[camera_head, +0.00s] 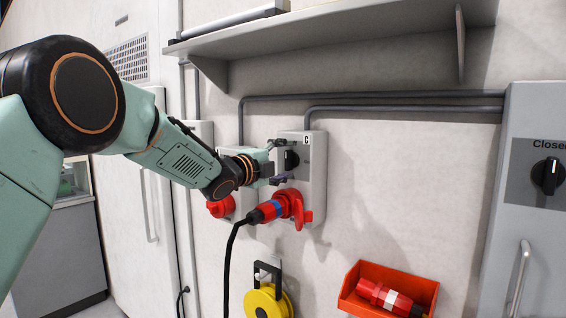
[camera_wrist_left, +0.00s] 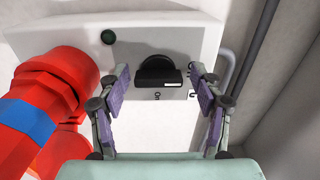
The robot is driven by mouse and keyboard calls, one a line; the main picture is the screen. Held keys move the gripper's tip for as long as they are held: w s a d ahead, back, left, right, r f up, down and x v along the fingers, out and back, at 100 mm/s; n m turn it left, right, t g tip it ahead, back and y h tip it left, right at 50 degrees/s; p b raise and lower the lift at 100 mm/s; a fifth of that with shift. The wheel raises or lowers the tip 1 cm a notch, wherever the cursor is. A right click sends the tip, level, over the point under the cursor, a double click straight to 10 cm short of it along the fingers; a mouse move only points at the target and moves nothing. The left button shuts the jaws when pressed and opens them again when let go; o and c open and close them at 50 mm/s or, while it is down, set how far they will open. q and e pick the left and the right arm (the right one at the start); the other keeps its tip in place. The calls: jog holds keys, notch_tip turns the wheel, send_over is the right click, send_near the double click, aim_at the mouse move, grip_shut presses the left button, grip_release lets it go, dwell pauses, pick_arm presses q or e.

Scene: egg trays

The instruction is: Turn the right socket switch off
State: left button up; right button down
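The right socket box (camera_head: 317,165), a grey unit marked "C", is on the wall in the middle of the head view. Its black rotary switch (camera_head: 292,160) shows behind my left gripper (camera_head: 281,162). In the left wrist view the switch (camera_wrist_left: 158,72) has its handle bar lying across the picture. My left gripper is open, with one purple-padded finger on each side of the switch and a visible gap to it. A red plug with a blue ring (camera_head: 268,210) sits in the red socket below. My right gripper is not in view.
A second socket box with a red socket (camera_head: 221,207) is left of it, partly hidden by my arm. A grey shelf (camera_head: 330,30) is above. A yellow cable reel (camera_head: 268,302) and a red bin (camera_head: 385,280) are below. A grey cabinet (camera_head: 530,230) stands right.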

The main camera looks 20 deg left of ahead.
pick_arm(q)
jog(key=shift+o, duration=0.2)
jog(key=shift+s, duration=0.15)
jog(key=v, duration=1.2)
dwell(0.4)
